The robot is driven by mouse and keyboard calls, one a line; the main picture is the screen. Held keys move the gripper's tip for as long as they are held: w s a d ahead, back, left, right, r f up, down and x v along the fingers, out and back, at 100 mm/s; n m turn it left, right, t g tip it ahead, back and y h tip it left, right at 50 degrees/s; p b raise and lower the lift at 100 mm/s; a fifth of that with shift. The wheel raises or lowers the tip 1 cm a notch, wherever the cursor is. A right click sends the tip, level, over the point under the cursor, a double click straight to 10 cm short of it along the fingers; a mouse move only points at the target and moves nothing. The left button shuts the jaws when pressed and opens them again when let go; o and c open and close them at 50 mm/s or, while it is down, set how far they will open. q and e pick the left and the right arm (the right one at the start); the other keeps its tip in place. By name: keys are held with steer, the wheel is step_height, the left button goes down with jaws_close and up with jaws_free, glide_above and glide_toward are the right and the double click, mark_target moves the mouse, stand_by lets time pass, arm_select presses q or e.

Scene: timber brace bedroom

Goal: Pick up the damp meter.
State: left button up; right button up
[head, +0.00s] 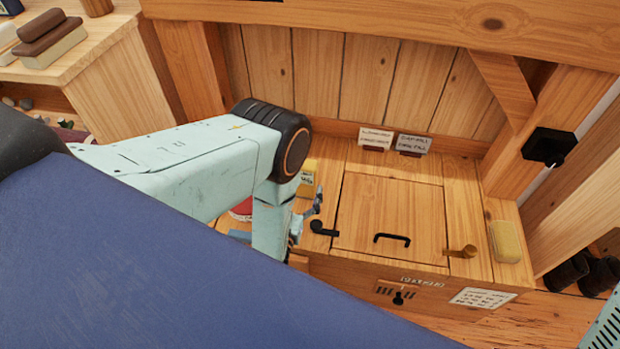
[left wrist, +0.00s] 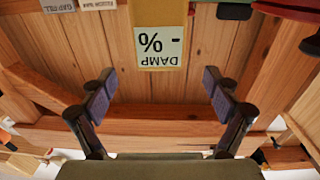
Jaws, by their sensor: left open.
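The damp meter (left wrist: 160,49) is a yellow block with a pale display reading "DAMP - %", upside down in the left wrist view. In the head view the yellow meter (head: 307,182) stands on the left part of the wooden bench, partly hidden by my left arm. My left gripper (left wrist: 160,82) is open, its two dark fingers spread wide with nothing between them. The meter is ahead of the fingertips, roughly centred between them and apart from them. In the head view my left gripper (head: 308,213) is mostly hidden behind the forearm, close to the meter. My right gripper is not in view.
The wooden bench has a lid (head: 390,215) with a black handle. Two small label cards (head: 375,138) stand at its back. A black latch (head: 323,229), a brass latch (head: 462,251) and a yellow sponge-like block (head: 507,241) are on top. A red round thing (head: 241,209) sits left of the meter.

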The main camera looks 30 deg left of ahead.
mark_target(303, 172)
arm_select(q)
steer(key=b+x, duration=0.3)
steer(key=x, duration=0.3)
steer(key=shift+w+a+r, duration=0.1)
steer(key=shift+w, duration=0.35)
steer(key=shift+c, duration=0.5)
steer(key=c, duration=1.1)
steer(key=shift+c, duration=0.2)
